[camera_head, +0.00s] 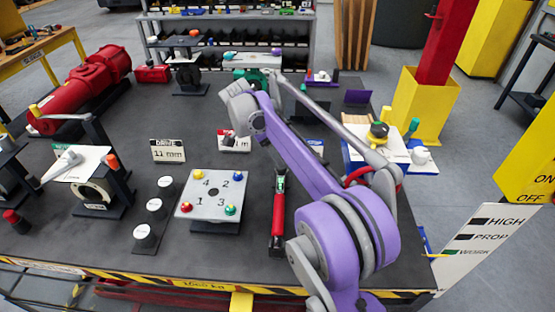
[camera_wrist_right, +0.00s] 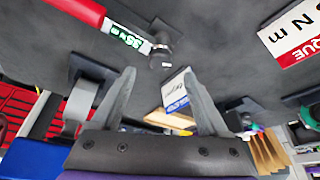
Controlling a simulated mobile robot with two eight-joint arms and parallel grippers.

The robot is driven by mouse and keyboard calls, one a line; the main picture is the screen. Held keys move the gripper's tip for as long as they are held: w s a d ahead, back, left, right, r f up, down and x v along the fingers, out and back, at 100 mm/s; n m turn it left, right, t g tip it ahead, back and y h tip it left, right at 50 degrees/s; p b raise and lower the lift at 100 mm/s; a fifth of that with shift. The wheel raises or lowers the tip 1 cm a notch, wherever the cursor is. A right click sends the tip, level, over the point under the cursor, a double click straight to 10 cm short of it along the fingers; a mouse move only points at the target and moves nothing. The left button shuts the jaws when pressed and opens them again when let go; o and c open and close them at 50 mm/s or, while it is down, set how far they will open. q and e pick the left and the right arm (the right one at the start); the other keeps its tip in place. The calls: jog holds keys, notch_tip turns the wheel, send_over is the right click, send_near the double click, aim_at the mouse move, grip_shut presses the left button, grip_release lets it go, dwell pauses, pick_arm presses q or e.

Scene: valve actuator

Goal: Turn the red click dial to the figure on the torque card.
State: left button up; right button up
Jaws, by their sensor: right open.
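My right gripper (camera_wrist_right: 160,74) is open and empty, apart from the red grip. My left gripper is not seen.
A "DRIVE 11 mm" card (camera_head: 168,150) and a numbered plate with coloured knobs (camera_head: 212,193) stand left of the tool. A red valve body (camera_head: 88,85) lies at the back left.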

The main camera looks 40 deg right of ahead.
jog(key=v, duration=0.5)
jog(key=shift+r, duration=0.15)
dwell(0.3)
